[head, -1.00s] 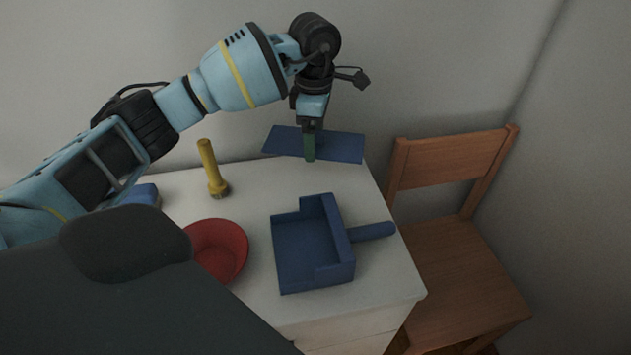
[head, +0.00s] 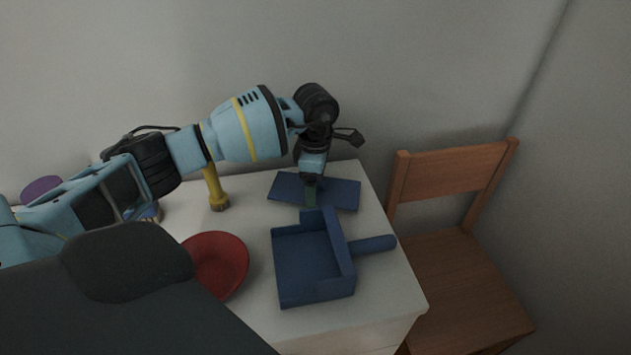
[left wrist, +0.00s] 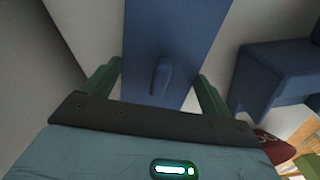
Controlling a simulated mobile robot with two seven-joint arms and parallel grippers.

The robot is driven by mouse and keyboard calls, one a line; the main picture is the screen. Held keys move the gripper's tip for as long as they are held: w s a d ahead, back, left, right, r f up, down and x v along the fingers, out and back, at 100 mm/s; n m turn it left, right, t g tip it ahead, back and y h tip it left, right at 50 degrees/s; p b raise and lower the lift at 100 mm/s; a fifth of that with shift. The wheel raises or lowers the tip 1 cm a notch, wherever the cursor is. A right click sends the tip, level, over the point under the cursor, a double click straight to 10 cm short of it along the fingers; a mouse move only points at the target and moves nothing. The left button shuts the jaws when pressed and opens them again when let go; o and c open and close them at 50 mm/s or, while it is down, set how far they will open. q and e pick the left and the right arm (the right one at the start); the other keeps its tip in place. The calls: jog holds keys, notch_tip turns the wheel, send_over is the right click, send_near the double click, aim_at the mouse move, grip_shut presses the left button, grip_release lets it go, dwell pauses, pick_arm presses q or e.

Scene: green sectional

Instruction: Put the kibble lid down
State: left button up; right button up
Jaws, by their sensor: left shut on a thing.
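The kibble lid (head: 343,194) is a flat blue rectangular panel with a small raised handle. It is at the back right of the white table, lying flat at or just above the top; I cannot tell whether it touches. My left gripper (head: 310,194) points down over the lid's middle and is shut on it. In the left wrist view, the lid's handle (left wrist: 162,76) stands between the green fingers (left wrist: 158,86). The exact finger contact is hard to see. My right gripper is not in view.
A blue dustpan-like scoop (head: 305,262) lies just in front of the lid. A red bowl (head: 222,262) and a yellow flashlight (head: 219,201) are to the left. A wooden chair (head: 455,265) stands right of the table (head: 385,290). A purple round thing (head: 42,187) shows far left.

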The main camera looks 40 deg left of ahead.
pick_arm(q)
jog(key=shift+f, duration=0.15)
jog(key=o, duration=0.8)
jog(key=shift+o, duration=0.2)
jog(key=shift+r, duration=0.25)
notch_tip(320, 180, up, 12)
jog(key=shift+f, duration=0.15)
